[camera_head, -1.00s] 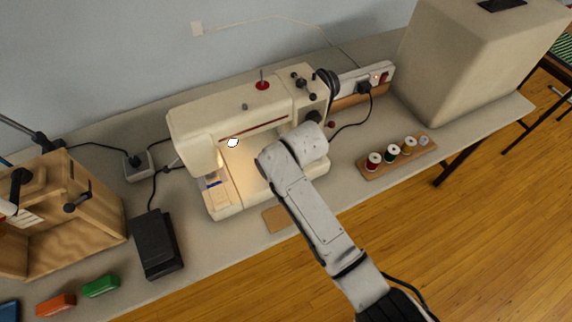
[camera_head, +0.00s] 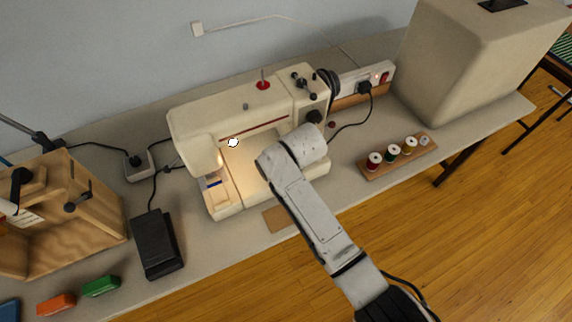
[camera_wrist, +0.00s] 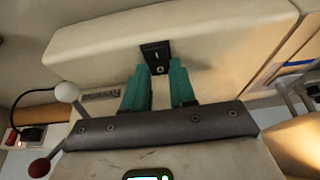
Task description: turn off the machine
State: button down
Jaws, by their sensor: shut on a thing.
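The cream sewing machine (camera_head: 190,122) stands on the table in the head view, with a warm glow at its needle area. In the wrist view its cream body (camera_wrist: 220,35) fills the upper part and carries a black switch (camera_wrist: 156,52) with white marks. My gripper (camera_wrist: 160,70) has teal fingers, one on each side of the switch's lower end, with its jaws shut on it. The exact contact is hard to see. In the head view my arm hides the fingers and the switch.
A power strip (camera_head: 349,82) with a small red light stands behind the machine's right end. A black foot pedal (camera_head: 157,245) lies front left. Thread spools on a wooden rack (camera_head: 374,174) stand right, before a large beige cover (camera_head: 440,70). A wooden box (camera_head: 105,220) is left.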

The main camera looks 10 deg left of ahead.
jog(key=shift+w+a+g+h, duration=0.2)
jog(key=shift+g+h, duration=0.1)
jog(key=shift+g, duration=0.2)
jog(key=shift+w+f+g+h+b, duration=0.1)
jog(key=shift+w+g+h+b, duration=0.05)
jog(key=shift+g+h+b, duration=0.45)
jog(key=c, duration=0.9)
grip_release()
jog(key=r, duration=0.7)
jog(key=s+r, duration=0.1)
jog(key=r, duration=0.2)
jog(key=shift+s+d+r, duration=0.1)
jog(key=shift+d+r, duration=0.3)
